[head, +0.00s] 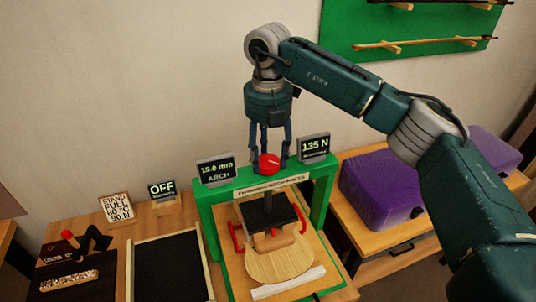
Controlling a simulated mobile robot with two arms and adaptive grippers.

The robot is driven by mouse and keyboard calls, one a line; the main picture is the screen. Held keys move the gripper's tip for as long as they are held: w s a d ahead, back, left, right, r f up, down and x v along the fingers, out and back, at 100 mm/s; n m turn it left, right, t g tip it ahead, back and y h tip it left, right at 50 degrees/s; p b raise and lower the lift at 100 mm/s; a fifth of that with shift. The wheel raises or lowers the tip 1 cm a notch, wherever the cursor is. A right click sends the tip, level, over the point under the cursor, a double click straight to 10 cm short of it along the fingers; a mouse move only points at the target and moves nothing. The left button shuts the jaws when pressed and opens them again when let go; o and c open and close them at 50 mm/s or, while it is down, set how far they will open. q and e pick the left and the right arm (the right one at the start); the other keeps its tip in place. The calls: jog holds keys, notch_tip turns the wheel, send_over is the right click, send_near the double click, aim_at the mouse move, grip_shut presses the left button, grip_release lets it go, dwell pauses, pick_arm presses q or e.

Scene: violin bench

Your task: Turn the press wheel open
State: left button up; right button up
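The press is a green frame (208,212) on the bench, with a red wheel (269,164) on top of its crossbeam. Under the wheel, a screw runs down to a black press plate (268,213) over a pale wooden violin plate (277,266). My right gripper (270,158) points straight down over the wheel. Its fingers are spread to either side of the wheel, with small gaps seeming to show between them and it. Contact is hard to judge. My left gripper is out of view.
Displays reading "15.0 mm ARCH" (215,170) and "135 N" (314,148) flank the wheel closely. An "OFF" display (162,190) and a sign (117,210) stand left. A black-topped tray (168,270) is beside the press. Purple cases (390,186) lie right.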

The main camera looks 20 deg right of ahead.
jog(key=c, duration=0.4)
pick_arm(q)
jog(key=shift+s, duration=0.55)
pick_arm(e)
jog(key=shift+c, duration=0.4)
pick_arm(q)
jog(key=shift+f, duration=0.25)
pick_arm(e)
jog(key=shift+n, duration=0.3)
